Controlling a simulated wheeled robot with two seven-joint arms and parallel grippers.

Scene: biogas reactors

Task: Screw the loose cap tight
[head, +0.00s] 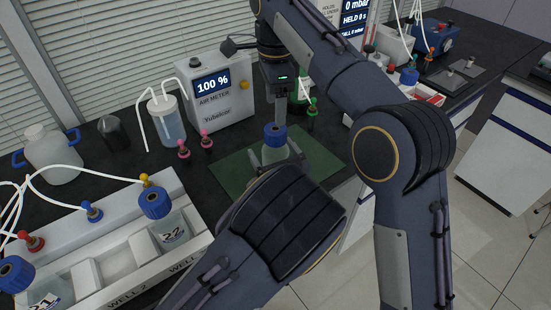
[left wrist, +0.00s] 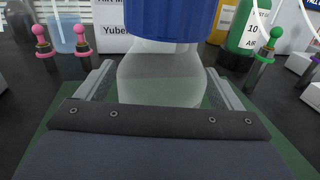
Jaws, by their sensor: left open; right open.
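A clear bottle (head: 274,154) with a blue cap (head: 275,131) stands upright on the green mat (head: 233,178). In the left wrist view the bottle (left wrist: 160,78) and the lower part of its cap (left wrist: 170,18) fill the middle. My left gripper (left wrist: 161,88) is open, with one finger on each side of the bottle body and a small gap on both sides. My right gripper (head: 280,113) points down from above, open, with its fingertips just over the cap. Whether they touch the cap, and how the cap sits on the thread, I cannot tell.
A white well rack (head: 112,259) at the left holds bottles 21 and 22 with blue caps. The air meter (head: 218,92) and a tubed bottle (head: 167,122) stand behind. Pink valves (head: 206,141) stand left of the mat, a green bottle (left wrist: 247,38) behind it.

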